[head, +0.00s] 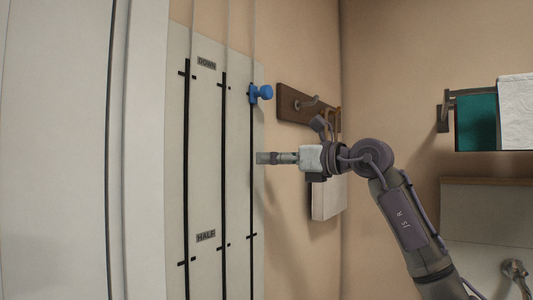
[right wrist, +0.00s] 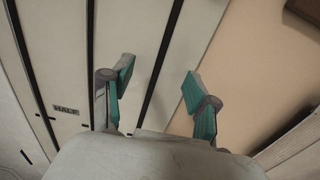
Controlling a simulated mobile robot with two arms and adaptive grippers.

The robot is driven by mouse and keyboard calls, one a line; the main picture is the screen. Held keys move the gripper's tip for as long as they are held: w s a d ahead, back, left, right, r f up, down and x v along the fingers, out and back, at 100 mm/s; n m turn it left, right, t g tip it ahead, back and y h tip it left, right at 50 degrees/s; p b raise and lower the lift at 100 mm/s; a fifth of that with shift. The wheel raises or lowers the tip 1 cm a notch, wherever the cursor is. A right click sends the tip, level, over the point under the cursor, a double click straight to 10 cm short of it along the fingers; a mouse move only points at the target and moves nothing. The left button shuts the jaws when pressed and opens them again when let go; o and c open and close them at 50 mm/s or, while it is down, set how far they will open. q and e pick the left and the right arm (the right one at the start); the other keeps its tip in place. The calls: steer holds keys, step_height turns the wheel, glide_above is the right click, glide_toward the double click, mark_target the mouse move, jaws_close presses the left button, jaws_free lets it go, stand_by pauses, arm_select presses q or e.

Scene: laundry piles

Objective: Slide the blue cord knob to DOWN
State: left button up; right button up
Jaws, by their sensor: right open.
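The blue cord knob (head: 262,92) sits at the upper end of the rightmost black track (head: 252,170) on the pale wall panel (head: 237,200). This is the end near the DOWN label (head: 207,63). The HALF label (head: 206,236) is lower on the panel. My right gripper (head: 264,158) is in front of the panel's right edge, below the knob and apart from it. In the right wrist view its teal-padded fingers (right wrist: 158,78) are spread and empty, with a black track behind them. The knob is not in the right wrist view. My left gripper is not in view.
A brown hook rack (head: 293,104) is on the wall right of the knob, with a pale hanging board (head: 328,198) below it. A towel rail holds teal (head: 475,123) and white towels (head: 515,110) at the far right. Bare wall lies between.

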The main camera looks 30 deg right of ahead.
steer(key=shift+x, duration=1.1)
jaws_close()
jaws_free()
steer(key=v, duration=1.2)
